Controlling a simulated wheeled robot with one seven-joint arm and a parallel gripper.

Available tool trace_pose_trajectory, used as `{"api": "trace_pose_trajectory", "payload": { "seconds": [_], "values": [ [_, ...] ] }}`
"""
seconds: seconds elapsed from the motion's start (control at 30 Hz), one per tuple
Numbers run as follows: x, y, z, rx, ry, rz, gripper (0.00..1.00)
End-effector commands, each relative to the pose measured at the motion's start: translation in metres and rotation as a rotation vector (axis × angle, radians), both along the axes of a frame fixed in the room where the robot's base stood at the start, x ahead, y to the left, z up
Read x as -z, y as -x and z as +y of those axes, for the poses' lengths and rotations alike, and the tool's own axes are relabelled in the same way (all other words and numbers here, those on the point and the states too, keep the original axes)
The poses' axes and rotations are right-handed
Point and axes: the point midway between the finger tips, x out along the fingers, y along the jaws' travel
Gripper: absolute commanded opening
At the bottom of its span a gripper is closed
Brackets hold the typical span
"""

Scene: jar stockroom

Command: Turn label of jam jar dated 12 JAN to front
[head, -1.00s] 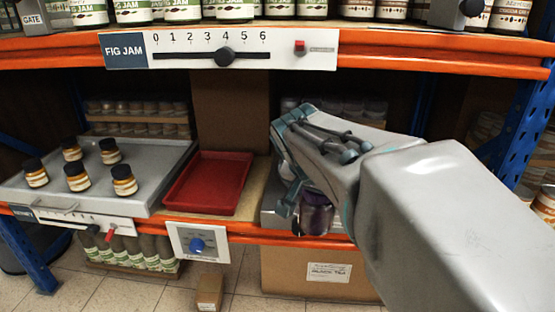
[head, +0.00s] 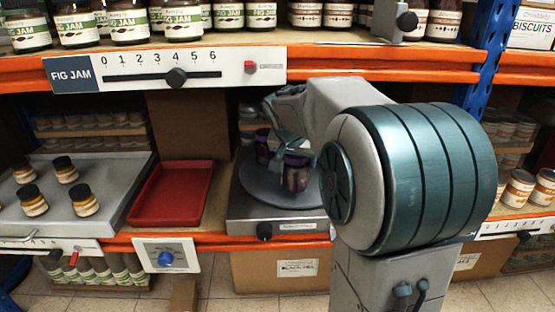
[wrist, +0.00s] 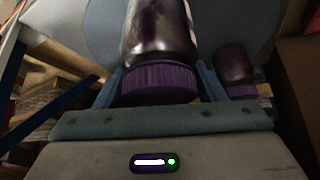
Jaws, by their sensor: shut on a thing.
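My gripper (head: 286,142) is shut on a jam jar with a purple lid. In the wrist view the jar (wrist: 158,82) lies between the two fingers, its lid toward me and a strip of pale label at its right edge. In the head view the held jar appears to be the nearer dark purple jar (head: 297,174), at the grey round turntable (head: 262,188); whether it touches the disc is unclear. A second purple jar (head: 262,146) stands behind it to the left, and shows right of the fingers in the wrist view (wrist: 235,72). No date is readable.
The turntable's base has a black knob (head: 264,231). A red tray (head: 170,195) lies left of it, then a grey tray (head: 110,205) with several small jars. The orange upper shelf edge (head: 400,70) runs above my arm. A blue post (head: 488,60) stands right.

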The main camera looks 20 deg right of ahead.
Motion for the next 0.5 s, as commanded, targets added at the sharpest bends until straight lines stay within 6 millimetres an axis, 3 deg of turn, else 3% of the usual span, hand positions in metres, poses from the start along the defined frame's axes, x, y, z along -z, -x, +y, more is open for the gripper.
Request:
{"api": "trace_pose_trajectory", "payload": {
  "seconds": [0.2, 0.5],
  "values": [
    [0.000, -0.017, -0.018, 0.001, 0.006, -0.001, 0.19],
    [0.008, -0.020, -0.022, 0.001, 0.009, -0.002, 0.19]
  ]
}}
